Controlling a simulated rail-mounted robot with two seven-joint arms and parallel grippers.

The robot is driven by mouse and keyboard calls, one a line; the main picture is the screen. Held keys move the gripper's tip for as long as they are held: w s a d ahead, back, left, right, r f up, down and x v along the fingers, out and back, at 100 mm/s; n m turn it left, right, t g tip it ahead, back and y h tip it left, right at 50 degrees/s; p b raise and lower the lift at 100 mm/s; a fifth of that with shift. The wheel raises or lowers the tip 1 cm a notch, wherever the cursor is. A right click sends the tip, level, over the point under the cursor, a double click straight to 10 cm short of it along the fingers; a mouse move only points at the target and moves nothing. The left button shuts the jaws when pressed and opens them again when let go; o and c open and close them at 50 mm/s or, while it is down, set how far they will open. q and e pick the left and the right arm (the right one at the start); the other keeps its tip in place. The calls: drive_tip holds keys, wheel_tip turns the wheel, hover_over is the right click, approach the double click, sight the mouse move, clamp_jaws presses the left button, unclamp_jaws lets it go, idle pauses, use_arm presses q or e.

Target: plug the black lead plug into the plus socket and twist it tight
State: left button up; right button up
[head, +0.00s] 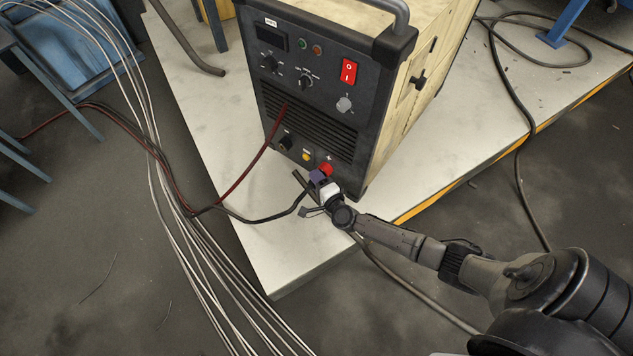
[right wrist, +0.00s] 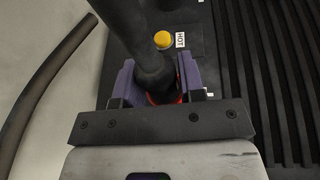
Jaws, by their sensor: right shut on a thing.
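The black lead plug (right wrist: 155,82) is between the purple fingers of my right gripper (right wrist: 152,88), which is shut on it. Red of the plus socket (right wrist: 165,98) shows around the plug's far end in the right wrist view; how deep the plug sits is hidden. In the head view my right gripper (head: 319,180) is at the lower right of the machine's front panel, against the red plus socket (head: 326,169). The black lead (head: 262,219) runs left from the gripper. My left gripper is not in view.
The welding machine (head: 320,75) stands on a pale platform (head: 215,120). A yellow knob (head: 306,156) and a dark socket (head: 285,143) are left of the plus socket. A red lead (head: 250,168) crosses in front of the panel. Pale cables (head: 185,235) hang at left.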

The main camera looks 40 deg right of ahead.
drive_tip(key=shift+f+t+b, duration=0.15)
drive_tip(key=shift+t+b, duration=0.45)
drive_tip(key=shift+b, duration=0.4)
drive_tip(key=shift+m+t+h, duration=0.4)
drive_tip(key=shift+t, duration=0.5)
drive_tip(key=shift+m+t+h, duration=0.5)
drive_tip(key=shift+m+t, duration=0.2)
drive_tip(key=shift+t, duration=0.2)
drive_tip(key=shift+w+m+t+h, duration=0.1)
drive_tip(key=shift+m+t+h, duration=0.35)
drive_tip(key=shift+t, duration=0.35)
drive_tip(key=shift+m+t+h, duration=0.9)
drive_tip(key=shift+m+h, duration=0.15)
drive_tip(key=shift+m+h, duration=0.3)
